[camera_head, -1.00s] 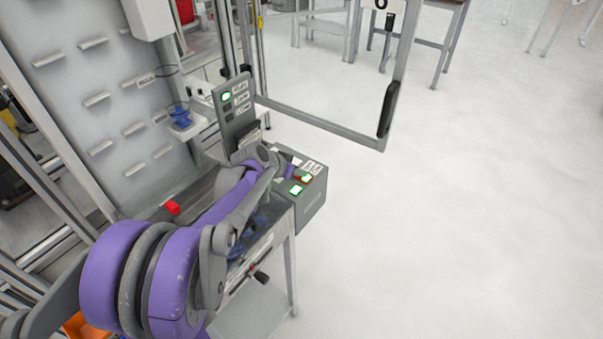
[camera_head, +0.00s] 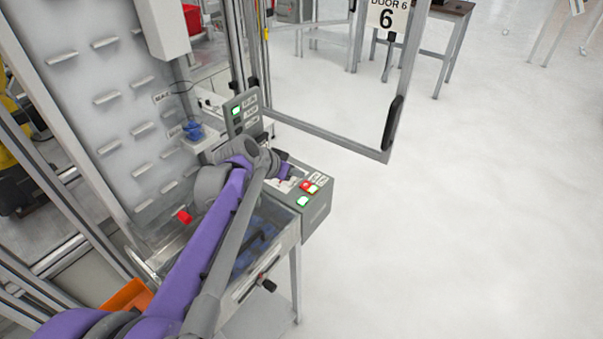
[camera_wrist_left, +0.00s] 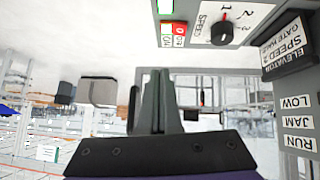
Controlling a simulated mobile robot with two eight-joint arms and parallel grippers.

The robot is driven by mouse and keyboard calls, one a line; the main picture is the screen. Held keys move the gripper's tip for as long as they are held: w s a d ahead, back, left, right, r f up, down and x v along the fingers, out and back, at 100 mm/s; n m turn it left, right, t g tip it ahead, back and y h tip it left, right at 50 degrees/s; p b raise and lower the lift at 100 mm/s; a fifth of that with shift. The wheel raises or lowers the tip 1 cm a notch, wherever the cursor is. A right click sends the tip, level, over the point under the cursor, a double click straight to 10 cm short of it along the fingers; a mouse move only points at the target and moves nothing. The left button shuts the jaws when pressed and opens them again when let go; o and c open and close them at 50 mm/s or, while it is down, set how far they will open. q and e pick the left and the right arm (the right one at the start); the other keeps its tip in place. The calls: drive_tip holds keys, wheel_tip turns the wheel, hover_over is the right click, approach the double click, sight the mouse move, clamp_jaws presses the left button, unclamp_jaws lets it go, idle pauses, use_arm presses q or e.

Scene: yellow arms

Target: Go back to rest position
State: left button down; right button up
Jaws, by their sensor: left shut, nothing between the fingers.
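My left arm (camera_head: 210,235), purple and grey, reaches from the bottom left to the control box. My left gripper (camera_head: 289,172) is small and partly hidden by its own wrist in the head view. It is over or beside the top of the grey control box (camera_head: 318,218); contact cannot be told. In the left wrist view the two grey fingers (camera_wrist_left: 160,100) are together with nothing between them. The panel with a black speed knob (camera_wrist_left: 225,28) and red and green buttons (camera_wrist_left: 173,35) is above the fingertips there. My right gripper is not in view.
A grey upright panel (camera_head: 242,112) with a lit green button stands behind the wrist. A framed door (camera_head: 330,142) labelled 6 stands open at the back. The floor at right is clear.

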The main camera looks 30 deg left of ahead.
use_arm(q)
drive_tip(key=shift+s+r, duration=0.3)
idle(0.4)
drive_tip(key=s+d+f+g+y, duration=0.1)
drive_tip(key=s+d+f, duration=0.4)
drive_tip(key=s, duration=0.5)
drive_tip(key=s+d+f+g, duration=0.2)
drive_tip(key=s+d+f, duration=0.3)
drive_tip(key=s+d, duration=0.5)
drive_tip(key=shift+s+d+f+y, duration=0.2)
drive_tip(key=shift+d+y, duration=0.1)
drive_tip(key=shift+y, duration=0.1)
